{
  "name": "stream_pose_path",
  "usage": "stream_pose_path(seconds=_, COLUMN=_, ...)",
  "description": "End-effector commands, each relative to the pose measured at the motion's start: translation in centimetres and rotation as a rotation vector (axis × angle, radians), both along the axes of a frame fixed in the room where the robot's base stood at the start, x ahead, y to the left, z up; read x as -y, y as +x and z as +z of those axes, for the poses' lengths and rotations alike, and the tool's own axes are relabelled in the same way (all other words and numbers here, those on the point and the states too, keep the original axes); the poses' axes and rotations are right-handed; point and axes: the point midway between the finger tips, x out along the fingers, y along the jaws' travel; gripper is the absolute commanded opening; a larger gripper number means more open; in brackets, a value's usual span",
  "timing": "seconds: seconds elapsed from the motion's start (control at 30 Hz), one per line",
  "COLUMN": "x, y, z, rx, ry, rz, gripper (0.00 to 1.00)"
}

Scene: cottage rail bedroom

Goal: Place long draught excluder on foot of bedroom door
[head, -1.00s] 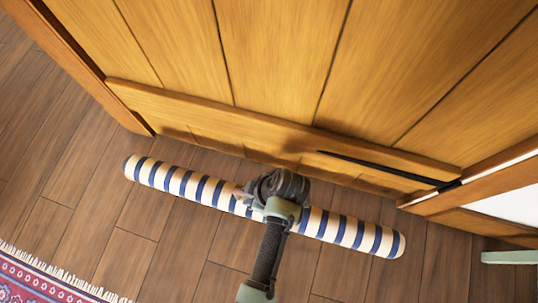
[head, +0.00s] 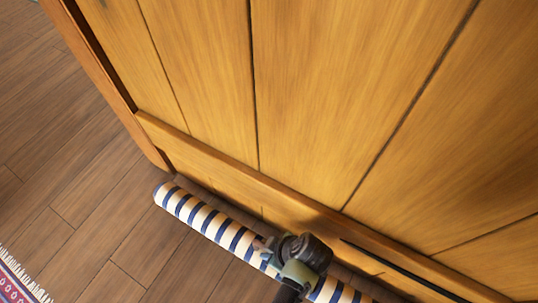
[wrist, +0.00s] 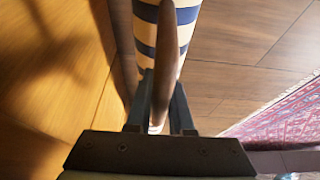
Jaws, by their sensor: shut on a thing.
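The long draught excluder (head: 222,226) is a cream tube with navy stripes. In the head view it lies along the foot of the wooden bedroom door (head: 300,110), close to the bottom rail (head: 232,183) and roughly parallel to it. Its right end runs out of the frame. My gripper (head: 285,262) is shut on it near its middle, seen from above. In the wrist view the excluder (wrist: 188,16) runs up between the fingers of my gripper (wrist: 162,105), with the door (wrist: 50,70) on the left. I cannot tell whether the excluder touches the door or the floor.
A dark strip (head: 395,270) crosses the door's lower right. The plank floor (head: 90,190) is clear to the left. A fringed red patterned rug (head: 18,283) lies at the lower left; it also shows in the wrist view (wrist: 275,115).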

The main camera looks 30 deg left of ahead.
Motion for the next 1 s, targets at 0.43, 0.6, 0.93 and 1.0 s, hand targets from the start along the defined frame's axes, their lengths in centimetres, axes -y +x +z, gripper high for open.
stream_pose_path(seconds=0.43, x=0.0, y=0.2, z=-3.8, rx=0.005, ry=0.001, rz=-0.001, gripper=0.0)
stream_pose_path(seconds=0.6, x=0.0, y=0.2, z=-3.8, rx=0.006, ry=0.001, rz=0.0, gripper=0.0)
stream_pose_path(seconds=0.93, x=0.0, y=0.0, z=-4.0, rx=0.001, ry=0.0, rz=0.0, gripper=0.38)
stream_pose_path(seconds=1.0, x=0.0, y=0.0, z=-4.0, rx=0.001, ry=0.0, rz=0.0, gripper=0.5)
